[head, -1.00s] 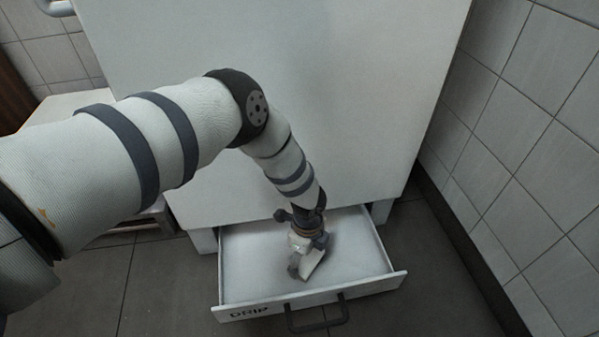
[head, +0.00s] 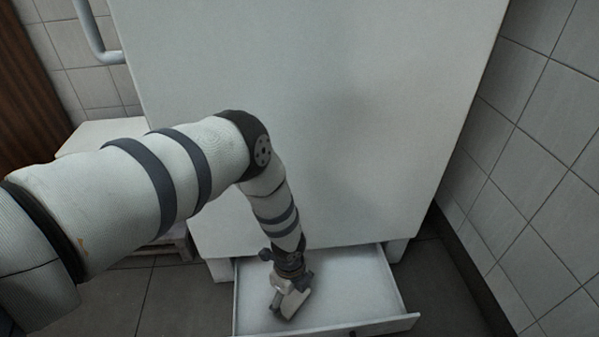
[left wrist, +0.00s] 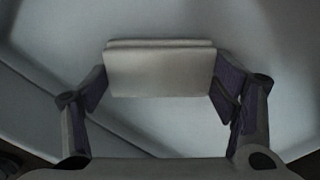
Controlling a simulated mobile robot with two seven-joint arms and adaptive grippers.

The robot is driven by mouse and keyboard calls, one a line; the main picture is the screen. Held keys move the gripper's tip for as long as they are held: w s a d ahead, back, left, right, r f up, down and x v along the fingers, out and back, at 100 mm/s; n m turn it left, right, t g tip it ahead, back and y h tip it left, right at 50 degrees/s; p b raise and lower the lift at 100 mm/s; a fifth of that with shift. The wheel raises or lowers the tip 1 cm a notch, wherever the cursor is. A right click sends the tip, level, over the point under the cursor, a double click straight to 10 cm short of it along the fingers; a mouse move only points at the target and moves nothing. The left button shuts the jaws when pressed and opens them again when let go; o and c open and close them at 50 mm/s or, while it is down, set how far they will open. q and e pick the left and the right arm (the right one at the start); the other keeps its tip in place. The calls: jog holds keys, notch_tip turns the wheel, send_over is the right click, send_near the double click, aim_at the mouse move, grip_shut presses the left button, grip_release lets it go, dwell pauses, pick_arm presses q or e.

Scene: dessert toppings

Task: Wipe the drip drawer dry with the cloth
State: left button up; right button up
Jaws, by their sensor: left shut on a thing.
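The white drip drawer (head: 365,290) is pulled out from the bottom of a big white cabinet. In the head view its front edge is partly cut off by the picture's lower edge. My left gripper (head: 285,300) reaches down into the drawer, toward its left side. It is shut on a folded pale cloth (left wrist: 160,72), which sits between both fingers in the left wrist view. The cloth also shows at the gripper's tip in the head view (head: 294,303). I cannot tell for certain whether it touches the drawer floor. My right gripper is not in view.
The white cabinet (head: 330,130) stands over the drawer. A tiled wall (head: 540,160) closes off the right side. A pale low box or stand (head: 95,135) is at the left. Dark floor tiles (head: 440,285) show right of the drawer.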

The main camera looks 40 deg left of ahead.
pick_arm(q)
jog(key=shift+r+p, duration=1.9)
jog(key=shift+r, duration=1.05)
jog(key=shift+c, duration=0.2)
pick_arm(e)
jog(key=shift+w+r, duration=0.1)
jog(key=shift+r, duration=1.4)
pick_arm(q)
notch_tip(320, 180, up, 3)
jog(key=shift+p, duration=0.85)
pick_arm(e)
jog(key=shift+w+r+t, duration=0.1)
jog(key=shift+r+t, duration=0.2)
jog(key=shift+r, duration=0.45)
